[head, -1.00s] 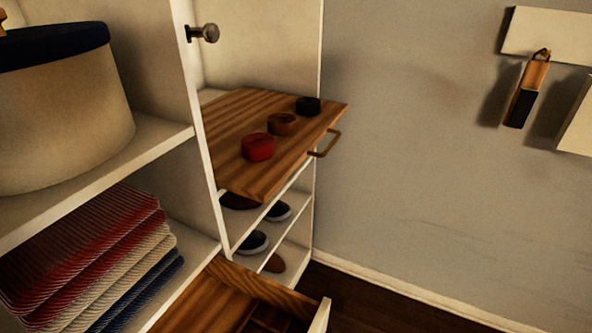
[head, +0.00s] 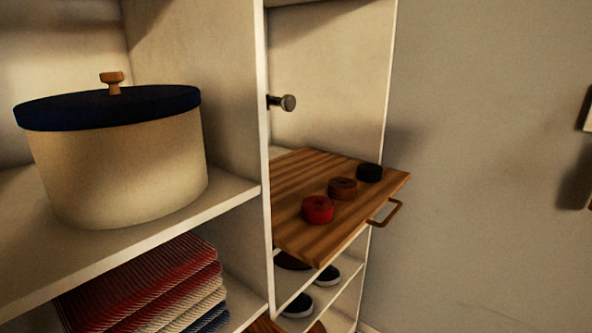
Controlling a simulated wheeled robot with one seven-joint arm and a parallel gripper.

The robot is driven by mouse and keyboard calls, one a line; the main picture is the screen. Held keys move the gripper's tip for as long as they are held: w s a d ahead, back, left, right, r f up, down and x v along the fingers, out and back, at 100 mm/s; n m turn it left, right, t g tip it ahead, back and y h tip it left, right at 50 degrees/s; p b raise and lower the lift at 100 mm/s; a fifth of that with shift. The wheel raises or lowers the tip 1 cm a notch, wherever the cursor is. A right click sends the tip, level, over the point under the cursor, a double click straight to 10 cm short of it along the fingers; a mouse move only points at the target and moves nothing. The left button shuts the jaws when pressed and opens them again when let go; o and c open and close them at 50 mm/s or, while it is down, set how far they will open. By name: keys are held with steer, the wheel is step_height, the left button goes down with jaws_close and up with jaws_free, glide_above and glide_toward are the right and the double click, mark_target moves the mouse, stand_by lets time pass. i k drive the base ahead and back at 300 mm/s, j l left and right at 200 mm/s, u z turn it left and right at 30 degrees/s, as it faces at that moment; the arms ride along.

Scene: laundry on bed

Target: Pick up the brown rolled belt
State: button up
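The brown rolled belt (head: 343,188) lies on a pulled-out wooden shelf board (head: 300,171) in the right part of the wardrobe. It sits between a red rolled belt (head: 318,209), nearer to me, and a black rolled belt (head: 370,172), farther back. The three rolls stand in a row along the board's right side, with small gaps between them. My gripper is not in view.
A bronze handle (head: 386,213) sticks out from the board's right edge. A knob (head: 287,102) is on the panel above. A lidded round box (head: 122,165) and folded striped cloths (head: 150,285) fill the left shelves. Shoes (head: 299,305) stand below. A grey wall (head: 480,150) is at right.

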mark_target(339, 187)
steer(key=k+j+u, duration=0.1)
steer(key=k+j, duration=0.6)
steer(key=j, duration=0.2)
steer(key=i+l, duration=0.25)
steer(key=i+l+u, duration=0.1)
steer(key=i+l, duration=0.15)
steer(key=l, duration=0.25)
steer(key=i+l, duration=0.25)
steer(key=i+l+u, duration=0.15)
steer(key=l, duration=0.35)
steer(key=i+l, duration=0.3)
steer(key=i+l+u, duration=0.1)
steer(key=l, duration=0.45)
steer(key=i+j, duration=0.35)
steer(key=i, duration=0.2)
